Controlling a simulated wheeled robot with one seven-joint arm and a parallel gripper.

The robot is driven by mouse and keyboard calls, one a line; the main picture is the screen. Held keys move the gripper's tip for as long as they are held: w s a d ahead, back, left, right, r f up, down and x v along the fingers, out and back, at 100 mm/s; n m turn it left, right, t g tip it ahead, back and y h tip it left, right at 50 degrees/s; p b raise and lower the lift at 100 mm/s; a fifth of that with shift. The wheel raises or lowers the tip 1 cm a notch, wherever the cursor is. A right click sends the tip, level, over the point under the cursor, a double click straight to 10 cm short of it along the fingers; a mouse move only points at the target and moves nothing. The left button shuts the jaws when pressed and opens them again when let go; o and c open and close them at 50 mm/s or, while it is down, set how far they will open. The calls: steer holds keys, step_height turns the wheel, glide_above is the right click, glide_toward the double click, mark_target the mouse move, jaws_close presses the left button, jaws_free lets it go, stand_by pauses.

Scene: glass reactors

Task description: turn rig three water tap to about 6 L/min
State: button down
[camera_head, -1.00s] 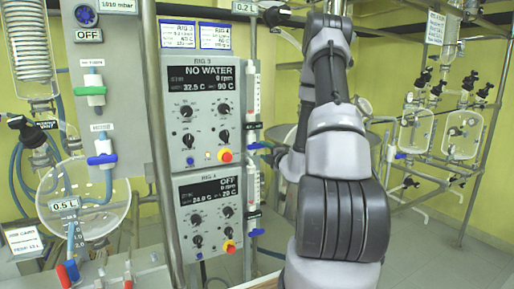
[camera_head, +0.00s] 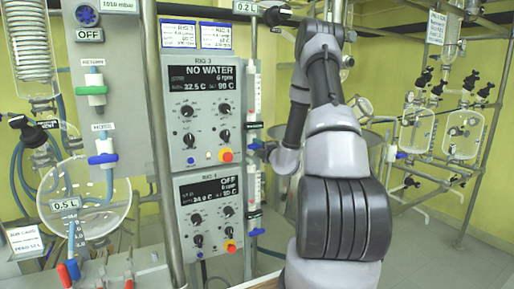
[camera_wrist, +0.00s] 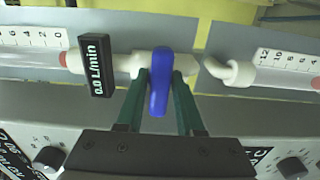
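The water tap's blue handle (camera_wrist: 160,82) points across its white pipe in the wrist view. My gripper (camera_wrist: 161,75) has its two dark green fingers on either side of the handle, with narrow gaps visible; it is open around it. A black tag (camera_wrist: 95,65) beside the tap reads 0.0 L/min. The flow tube (camera_wrist: 25,42) with a scale adjoins it. In the head view, the rig three panel (camera_head: 203,105) reads NO WATER and 0 rpm. My gripper there (camera_head: 262,149) is at the tap below the upper flow tube (camera_head: 252,95); the fingers are hard to make out.
The rig four panel (camera_head: 210,215) is directly below. A second flow tube (camera_wrist: 285,78) lies right of the tap in the wrist view. Panel knobs (camera_wrist: 47,158) sit near the gripper's body. A metal post (camera_head: 165,150) stands left of the panels. Glassware fills the right side.

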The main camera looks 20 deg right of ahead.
steer(key=shift+n, duration=0.3)
steer(key=n, duration=1.1)
steer(key=shift+n, duration=0.3)
stand_by(0.4)
steer(key=c, duration=0.7)
jaws_free()
steer(key=shift+s, duration=0.1)
